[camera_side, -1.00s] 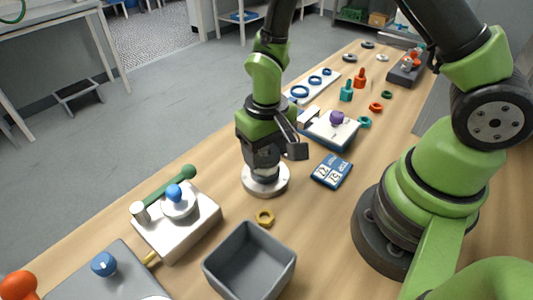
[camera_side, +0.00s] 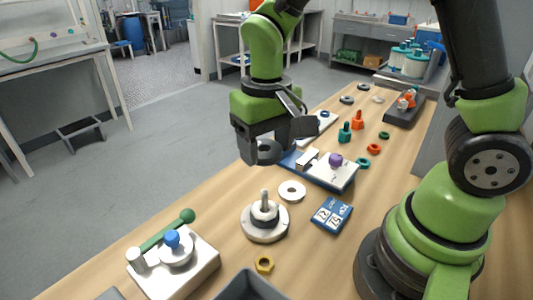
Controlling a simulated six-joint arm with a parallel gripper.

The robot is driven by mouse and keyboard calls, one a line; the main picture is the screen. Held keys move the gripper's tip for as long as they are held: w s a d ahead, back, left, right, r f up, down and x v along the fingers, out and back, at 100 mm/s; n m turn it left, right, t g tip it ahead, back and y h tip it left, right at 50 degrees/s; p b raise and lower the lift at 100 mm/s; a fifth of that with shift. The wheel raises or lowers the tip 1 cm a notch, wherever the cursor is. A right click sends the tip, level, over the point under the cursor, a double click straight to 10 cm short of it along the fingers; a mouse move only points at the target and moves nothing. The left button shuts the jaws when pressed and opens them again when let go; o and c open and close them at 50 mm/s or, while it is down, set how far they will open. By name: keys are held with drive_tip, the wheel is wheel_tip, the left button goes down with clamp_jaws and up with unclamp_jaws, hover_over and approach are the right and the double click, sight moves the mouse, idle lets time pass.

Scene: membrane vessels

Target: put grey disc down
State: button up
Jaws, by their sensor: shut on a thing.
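My gripper (camera_side: 270,148) is raised above the table near the far left edge, shut on a grey disc (camera_side: 267,157). The disc is dark and ring-shaped, partly hidden by the fingers, and touches nothing below. Below it, nearer the camera, a round metal base (camera_side: 264,228) with a stepped dark collar and a short upright post stands on the table. A flat white ring (camera_side: 292,191) lies on the wood just behind and to the right of this base.
A blue-and-white numbered block (camera_side: 332,215) lies right of the base. A tray with a purple knob (camera_side: 335,159) stands behind. A brass nut (camera_side: 264,265) and grey bin (camera_side: 248,287) are in front.

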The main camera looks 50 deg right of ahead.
hover_over(259, 177)
wheel_tip(259, 177, down, 7)
wheel_tip(259, 177, down, 10)
drive_tip(key=shift+r, duration=0.2)
drive_tip(key=shift+f, duration=0.3)
drive_tip(key=shift+f, duration=0.1)
drive_tip(key=o, duration=0.9)
